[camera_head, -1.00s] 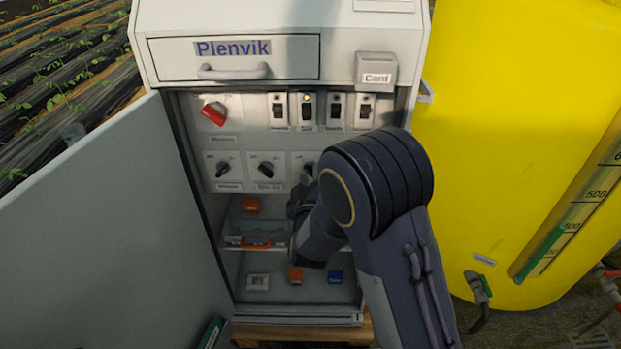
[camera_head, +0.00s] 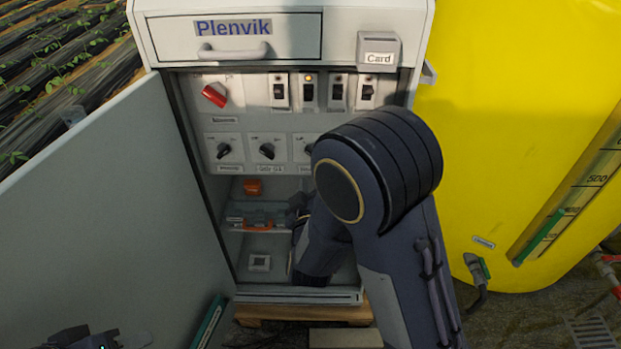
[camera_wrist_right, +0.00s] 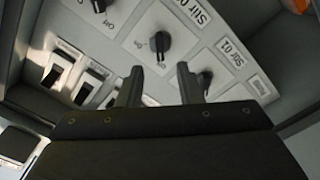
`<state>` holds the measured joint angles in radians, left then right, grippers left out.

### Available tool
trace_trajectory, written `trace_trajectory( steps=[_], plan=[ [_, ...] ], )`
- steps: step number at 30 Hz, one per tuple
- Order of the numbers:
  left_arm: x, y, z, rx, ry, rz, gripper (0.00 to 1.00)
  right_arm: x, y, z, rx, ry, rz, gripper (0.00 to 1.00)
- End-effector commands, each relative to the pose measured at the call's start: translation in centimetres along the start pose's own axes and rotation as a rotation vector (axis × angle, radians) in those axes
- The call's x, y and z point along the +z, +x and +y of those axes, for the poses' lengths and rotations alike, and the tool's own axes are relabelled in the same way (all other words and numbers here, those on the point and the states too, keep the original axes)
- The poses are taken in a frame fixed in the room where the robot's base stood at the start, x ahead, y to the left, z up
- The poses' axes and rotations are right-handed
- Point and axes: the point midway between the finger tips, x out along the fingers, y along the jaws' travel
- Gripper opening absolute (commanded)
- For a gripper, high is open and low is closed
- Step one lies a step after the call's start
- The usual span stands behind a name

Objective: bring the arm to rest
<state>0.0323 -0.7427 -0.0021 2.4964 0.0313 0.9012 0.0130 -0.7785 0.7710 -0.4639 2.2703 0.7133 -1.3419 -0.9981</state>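My right arm reaches into the open Plenvik cabinet (camera_head: 232,290) in the head view, its dark elbow covering the cabinet's right side. The right gripper itself is mostly hidden behind that arm in the head view. In the right wrist view its two fingers (camera_wrist_right: 160,88) stand apart with nothing between them, in front of the panel with a black rotary knob (camera_wrist_right: 160,44) beyond the tips. Whether the fingers touch the panel cannot be told.
The cabinet door (camera_head: 100,190) stands open on the left. A red switch (camera_head: 214,96) and several rocker switches line the panel. An orange block (camera_head: 252,187) and a clear case with an orange handle (camera_head: 258,226) sit on shelves. A yellow tank (camera_head: 510,120) stands right.

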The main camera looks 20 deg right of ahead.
Motion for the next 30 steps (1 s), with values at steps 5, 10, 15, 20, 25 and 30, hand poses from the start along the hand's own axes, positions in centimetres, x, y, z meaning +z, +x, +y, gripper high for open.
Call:
trace_trajectory(
  steps=[5, 10, 15, 20, 25, 30],
  plan=[
    [0.0, 0.0, 0.0, 0.0, 0.0, 0.0, 0.36, 0.0, 0.0, 0.0, 0.0, 0.0, 0.0, 0.33],
    [0.0, 0.0, 0.0, 0.0, 0.0, 0.0, 0.36, 0.7, 0.4, 0.3, -0.073, 0.106, -0.053, 0.33],
    [0.0, 0.0, 0.0, 0.0, 0.0, 0.0, 0.36, 1.8, -0.2, 1.1, -0.316, 0.445, -0.198, 0.33],
    [0.0, 0.0, 0.0, 0.0, 0.0, 0.0, 0.36, 1.4, -3.7, 3.0, -0.576, 0.743, -0.32, 0.33],
    [0.0, 0.0, 0.0, 0.0, 0.0, 0.0, 0.36, 1.5, -9.8, 6.2, -0.788, 0.91, -0.453, 0.33],
    [0.0, 0.0, 0.0, 0.0, 0.0, 0.0, 0.36, 3.1, -15.6, 8.4, -0.88, 0.946, -0.6, 0.33]
  ],
)
